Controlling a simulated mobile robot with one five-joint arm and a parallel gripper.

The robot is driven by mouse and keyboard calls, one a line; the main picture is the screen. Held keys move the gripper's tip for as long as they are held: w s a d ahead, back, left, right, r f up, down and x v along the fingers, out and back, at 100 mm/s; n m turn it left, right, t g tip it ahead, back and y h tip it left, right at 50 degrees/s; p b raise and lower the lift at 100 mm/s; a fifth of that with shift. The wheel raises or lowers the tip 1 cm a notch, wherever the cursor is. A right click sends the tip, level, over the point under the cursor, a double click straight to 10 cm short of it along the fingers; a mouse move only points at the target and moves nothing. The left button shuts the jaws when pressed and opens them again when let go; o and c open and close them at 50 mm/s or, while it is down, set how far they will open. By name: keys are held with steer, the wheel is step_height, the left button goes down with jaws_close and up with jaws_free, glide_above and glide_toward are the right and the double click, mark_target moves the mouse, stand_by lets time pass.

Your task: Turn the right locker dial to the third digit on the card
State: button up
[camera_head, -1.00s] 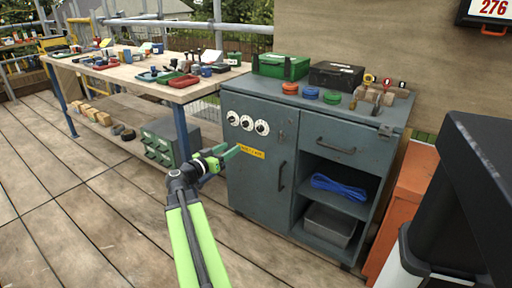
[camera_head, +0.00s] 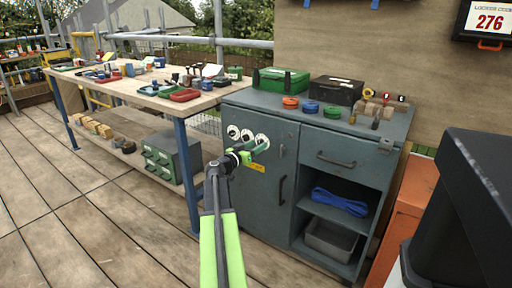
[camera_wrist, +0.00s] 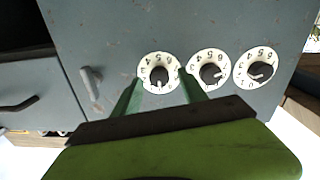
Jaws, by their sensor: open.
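The right locker dial (camera_head: 261,139) is a white numbered disc with a dark knob, rightmost of three on the grey locker door. The wrist view looks upside down, so the right dial (camera_wrist: 159,73) shows there at the left of the row. The middle dial (camera_wrist: 209,69) and left dial (camera_wrist: 255,67) sit beside it. My gripper (camera_head: 253,148) is open in front of the door, and its green fingers (camera_wrist: 159,90) stand either side of the right dial. I cannot tell whether they touch it. The knob's exact digit is unclear. The card (camera_head: 489,21) reads 276.
A yellow label (camera_head: 259,171) and a door handle (camera_head: 282,190) are below the dials. A green box (camera_head: 280,79) and a dark case (camera_head: 336,83) stand on the cabinet. A cluttered workbench (camera_head: 150,88) is at left. Deck floor at front left is clear.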

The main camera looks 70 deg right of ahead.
steer(key=shift+d, duration=0.2)
steer(key=shift+c, duration=0.3)
jaws_close()
